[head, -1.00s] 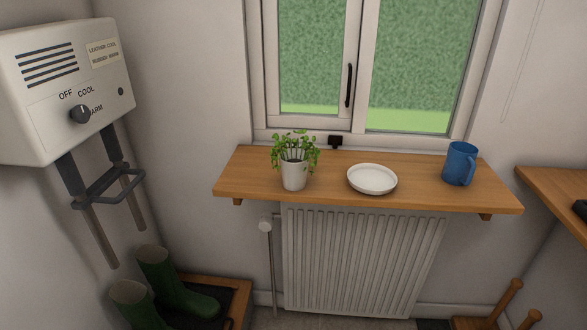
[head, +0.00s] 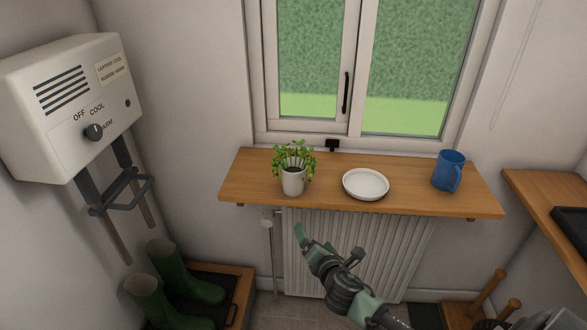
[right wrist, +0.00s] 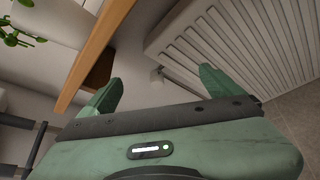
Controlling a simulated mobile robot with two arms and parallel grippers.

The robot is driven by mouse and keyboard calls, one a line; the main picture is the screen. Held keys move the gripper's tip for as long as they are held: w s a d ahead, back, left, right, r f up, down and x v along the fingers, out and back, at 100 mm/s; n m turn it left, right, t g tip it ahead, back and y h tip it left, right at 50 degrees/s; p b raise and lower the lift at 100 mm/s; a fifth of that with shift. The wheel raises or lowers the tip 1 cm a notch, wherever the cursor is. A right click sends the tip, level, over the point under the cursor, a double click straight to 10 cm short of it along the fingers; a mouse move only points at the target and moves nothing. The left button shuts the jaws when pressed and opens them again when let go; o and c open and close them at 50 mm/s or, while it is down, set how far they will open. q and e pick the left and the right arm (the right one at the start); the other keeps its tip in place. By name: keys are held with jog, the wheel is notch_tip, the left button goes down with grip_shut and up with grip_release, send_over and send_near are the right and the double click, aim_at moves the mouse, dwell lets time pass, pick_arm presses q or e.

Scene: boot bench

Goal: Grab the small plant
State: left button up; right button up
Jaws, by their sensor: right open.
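The small plant (head: 294,172) stands upright in a white pot on the left part of the wooden shelf (head: 235,185) under the window. Its green leaves and part of its white pot also show at the upper left of the right wrist view (right wrist: 14,30). My right gripper (head: 305,240) is below the shelf's front edge, in front of the radiator, apart from the plant. In the right wrist view its two green fingers (right wrist: 160,88) are spread with nothing between them. My left gripper is in neither view.
A white saucer (head: 366,184) and a blue mug (head: 449,170) stand on the shelf right of the plant. The radiator (head: 400,245) is below. A boot dryer (head: 65,105) hangs at left above green boots (head: 150,300). A wooden surface (head: 540,195) is at right.

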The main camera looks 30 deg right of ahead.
aim_at(298, 175)
jog(key=w+r+n+t, duration=0.1)
jog(key=r+n, duration=0.2)
jog(key=r, duration=0.2)
jog(key=w+r+n+t, duration=0.1)
jog(key=w+r+n, duration=0.1)
jog(key=r, duration=0.3)
jog(key=w+r+n+t+p, duration=0.1)
jog(key=w+r+n+t, duration=0.1)
jog(key=r+n, duration=0.2)
jog(key=shift+w+a+r+y, duration=0.1)
jog(key=shift+r+y, duration=0.1)
jog(key=shift+r, duration=0.3)
jog(key=shift+w+a+r+y, duration=0.1)
jog(key=shift+r+y, duration=0.1)
jog(key=shift+r, duration=0.3)
jog(key=shift+w+d+r+n, duration=0.15)
jog(key=shift+w+n, duration=0.5)
jog(key=shift+n, duration=0.05)
jog(key=w, duration=0.2)
jog(key=w+p, duration=0.1)
jog(key=w, duration=0.3)
jog(key=shift+d+r, duration=0.2)
jog(key=shift+d, duration=0.05)
jog(key=shift+w, duration=0.45)
jog(key=c, duration=1.9)
jog(key=shift+c, duration=0.6)
